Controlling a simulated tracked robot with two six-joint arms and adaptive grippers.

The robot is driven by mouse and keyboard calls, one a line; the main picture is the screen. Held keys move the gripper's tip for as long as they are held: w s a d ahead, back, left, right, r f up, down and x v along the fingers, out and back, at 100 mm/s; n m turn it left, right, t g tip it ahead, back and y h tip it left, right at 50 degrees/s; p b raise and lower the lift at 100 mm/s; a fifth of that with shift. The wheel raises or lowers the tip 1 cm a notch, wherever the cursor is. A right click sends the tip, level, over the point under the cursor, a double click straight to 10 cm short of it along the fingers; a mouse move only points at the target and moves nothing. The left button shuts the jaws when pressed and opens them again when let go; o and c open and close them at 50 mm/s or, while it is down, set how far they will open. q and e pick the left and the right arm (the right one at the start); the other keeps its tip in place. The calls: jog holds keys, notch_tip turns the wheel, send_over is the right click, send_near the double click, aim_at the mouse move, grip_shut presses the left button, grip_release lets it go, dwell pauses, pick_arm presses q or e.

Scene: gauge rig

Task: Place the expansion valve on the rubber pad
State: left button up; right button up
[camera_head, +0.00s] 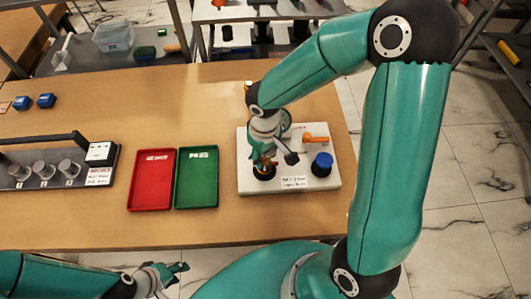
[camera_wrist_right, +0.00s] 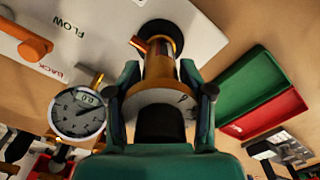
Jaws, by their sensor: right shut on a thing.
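My right gripper (camera_wrist_right: 160,95) is shut on the expansion valve, a brass body (camera_wrist_right: 160,68) with a short side pipe and a pale lettered disc between the fingers. In the head view my right gripper (camera_head: 265,152) points down over the left front of the white board. A round black pad (camera_wrist_right: 160,30) lies on the board at the far end of the valve, and shows in the head view (camera_head: 264,173). I cannot tell whether valve and pad touch. My left gripper (camera_head: 180,268) is off the table's front edge, holding nothing visible; its finger opening is unclear.
The white board (camera_head: 240,183) carries an orange lever (camera_head: 316,140) and a blue-capped part (camera_head: 322,161). A round gauge (camera_wrist_right: 76,112) is beside my right gripper. Red (camera_head: 150,197) and green (camera_head: 196,195) trays lie left of the board. A rack (camera_head: 62,180) stands further left.

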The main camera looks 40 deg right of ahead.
jog(key=o, duration=1.4)
notch_tip(320, 180, up, 12)
jog(key=shift+r, duration=0.1)
